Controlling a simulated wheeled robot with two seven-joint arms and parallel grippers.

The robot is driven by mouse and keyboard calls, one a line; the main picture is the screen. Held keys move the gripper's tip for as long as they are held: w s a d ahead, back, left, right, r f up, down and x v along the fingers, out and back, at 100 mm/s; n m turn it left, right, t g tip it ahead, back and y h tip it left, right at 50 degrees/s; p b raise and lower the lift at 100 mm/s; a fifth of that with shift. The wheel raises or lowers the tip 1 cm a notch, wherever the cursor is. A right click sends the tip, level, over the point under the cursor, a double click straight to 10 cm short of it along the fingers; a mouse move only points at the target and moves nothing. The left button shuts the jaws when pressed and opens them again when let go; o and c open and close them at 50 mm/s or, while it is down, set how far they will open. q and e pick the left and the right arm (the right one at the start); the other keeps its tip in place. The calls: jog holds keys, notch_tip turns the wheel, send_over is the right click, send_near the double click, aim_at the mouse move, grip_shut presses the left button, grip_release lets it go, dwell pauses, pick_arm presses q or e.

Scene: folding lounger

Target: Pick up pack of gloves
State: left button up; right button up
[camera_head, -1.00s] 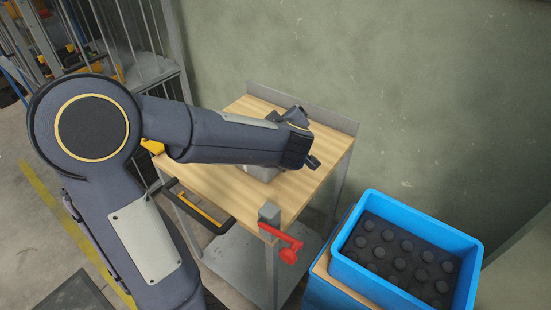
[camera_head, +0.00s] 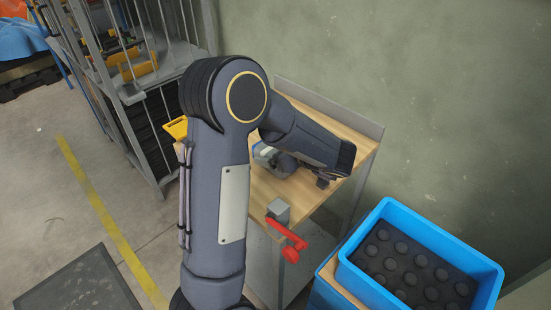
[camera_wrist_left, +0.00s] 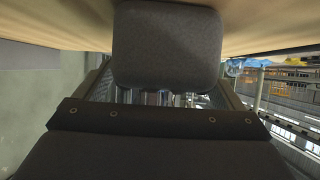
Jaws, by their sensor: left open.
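A grey bundle with a pale and blue part, probably the pack of gloves (camera_head: 283,165), lies on the wooden tabletop of the workbench (camera_head: 298,198). My left forearm hides part of it in the head view. My left gripper (camera_head: 325,181) is open, low over the tabletop, just right of the bundle. Whether it touches the bundle cannot be told. In the left wrist view a dark rounded block (camera_wrist_left: 167,45) fills the upper middle, with the wood surface along the top edge; the bundle cannot be made out there. My right gripper does not show.
A grey vise with a red handle (camera_head: 288,240) sits at the bench's near corner. A blue crate with a dark knobbed insert (camera_head: 410,262) stands at the right. A metal rack (camera_head: 130,90) stands at the left. A raised lip and green wall bound the bench behind.

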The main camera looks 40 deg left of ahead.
pick_arm(q)
jog(key=shift+a+f, duration=0.15)
jog(key=shift+a, duration=0.1)
jog(key=c, duration=1.1)
jog(key=shift+c, duration=0.2)
